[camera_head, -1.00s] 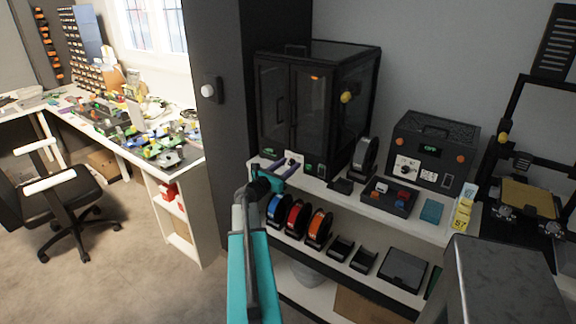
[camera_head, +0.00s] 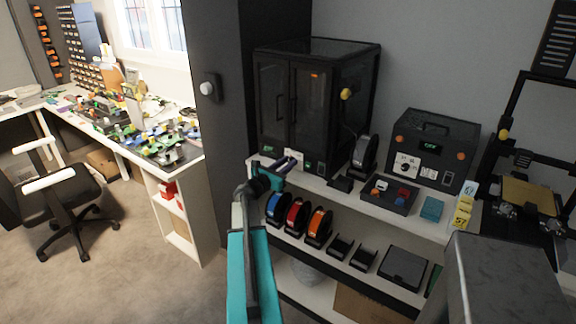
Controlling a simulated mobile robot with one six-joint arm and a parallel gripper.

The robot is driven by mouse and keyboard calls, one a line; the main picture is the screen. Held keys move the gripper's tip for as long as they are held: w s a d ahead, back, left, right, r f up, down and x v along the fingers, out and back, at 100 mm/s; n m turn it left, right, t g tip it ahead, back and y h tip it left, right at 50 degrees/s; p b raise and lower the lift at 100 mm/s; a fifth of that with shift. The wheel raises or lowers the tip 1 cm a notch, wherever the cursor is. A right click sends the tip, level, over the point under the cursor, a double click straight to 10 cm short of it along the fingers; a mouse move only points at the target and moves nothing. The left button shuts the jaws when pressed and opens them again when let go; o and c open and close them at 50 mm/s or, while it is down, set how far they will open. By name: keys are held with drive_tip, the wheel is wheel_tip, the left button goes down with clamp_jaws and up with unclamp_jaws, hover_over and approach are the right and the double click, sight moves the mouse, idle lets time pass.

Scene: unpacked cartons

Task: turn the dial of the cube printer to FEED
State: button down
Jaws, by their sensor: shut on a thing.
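The cube printer (camera_head: 318,105) is a tall black enclosure with dark glazed doors, at the left end of the shelf top. A white dial plate (camera_head: 293,154) shows low on its front, with a green-lit display beside it at the left. My gripper (camera_head: 291,163) reaches the plate from the front left and is shut on the dial there. Its jaws cover the dial, so I cannot read where it points.
A black box with a white dial (camera_head: 405,168) and green display stands to the right. A spool (camera_head: 364,155) and a parts tray (camera_head: 389,195) stand between. An open-frame printer (camera_head: 527,192) stands far right.

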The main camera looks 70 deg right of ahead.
drive_tip(key=shift+a+f+m+b, duration=0.1)
drive_tip(key=shift+f+m+b, duration=0.25)
drive_tip(key=shift+b, duration=0.3)
drive_tip(key=m+b, duration=0.2)
drive_tip(key=b, duration=0.1)
drive_tip(key=shift+s+f+b, duration=0.1)
drive_tip(key=shift+b, duration=0.25)
drive_tip(key=m+b, duration=0.6)
drive_tip(key=b, duration=0.2)
drive_tip(key=m+b, duration=0.5)
drive_tip(key=b, duration=0.3)
drive_tip(key=shift+s+f, duration=0.1)
drive_tip(key=shift+f, duration=0.05)
drive_tip(key=shift+m+b, duration=1.05)
drive_tip(key=shift+b, duration=0.2)
drive_tip(key=shift+m+b, duration=0.6)
drive_tip(key=shift+b, duration=0.1)
drive_tip(key=shift+r+m, duration=0.2)
drive_tip(key=shift+m, duration=0.1)
